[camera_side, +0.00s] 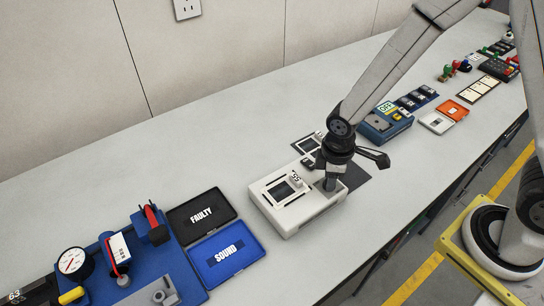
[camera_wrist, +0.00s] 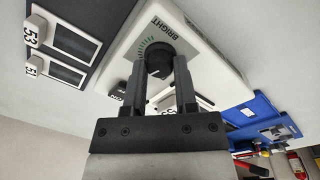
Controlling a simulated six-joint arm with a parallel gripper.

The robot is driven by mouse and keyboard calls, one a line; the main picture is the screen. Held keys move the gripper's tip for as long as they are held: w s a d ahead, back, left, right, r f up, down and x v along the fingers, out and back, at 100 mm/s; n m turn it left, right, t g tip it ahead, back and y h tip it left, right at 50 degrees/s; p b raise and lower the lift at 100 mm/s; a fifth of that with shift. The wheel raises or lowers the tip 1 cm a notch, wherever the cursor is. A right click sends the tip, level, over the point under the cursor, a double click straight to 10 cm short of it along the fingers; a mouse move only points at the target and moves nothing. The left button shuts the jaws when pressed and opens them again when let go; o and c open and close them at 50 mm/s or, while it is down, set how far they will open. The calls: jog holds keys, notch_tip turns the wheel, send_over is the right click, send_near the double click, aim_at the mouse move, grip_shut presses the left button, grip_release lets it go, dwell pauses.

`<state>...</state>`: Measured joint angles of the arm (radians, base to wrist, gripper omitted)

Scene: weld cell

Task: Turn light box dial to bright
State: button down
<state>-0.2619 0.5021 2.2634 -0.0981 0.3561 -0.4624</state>
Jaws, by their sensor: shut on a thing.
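The light box (camera_side: 292,222) is a white box on the bench in the side view, and its white top (camera_wrist: 208,68) fills the middle of the wrist view. In the wrist view its black round dial (camera_wrist: 158,57) sits beside an arc of green marks and the printed word BRIGHT (camera_wrist: 160,27). My gripper (camera_wrist: 160,68) is shut on the dial, one finger on each side. In the side view my gripper (camera_side: 330,184) points down at the box's right end and hides the dial. Which way the dial points cannot be told.
A black FAULTY tray (camera_side: 188,229) and a blue SOUND tray (camera_side: 240,267) stand left of the box. A blue fixture with a gauge (camera_side: 72,260) is farther left. A dark mat (camera_side: 355,178) with a numbered frame lies behind. The bench front is clear.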

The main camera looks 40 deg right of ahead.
jog(key=m, duration=0.4)
jog(key=shift+m, duration=0.3)
jog(key=m, duration=0.3)
jog(key=shift+m, duration=0.4)
jog(key=m, duration=0.4)
jog(key=shift+m, duration=2.1)
jog(key=shift+c, duration=2)
grip_release()
jog(key=shift+w+r, duration=0.1)
jog(key=shift+a+r, duration=0.15)
jog(key=shift+r, duration=3.7)
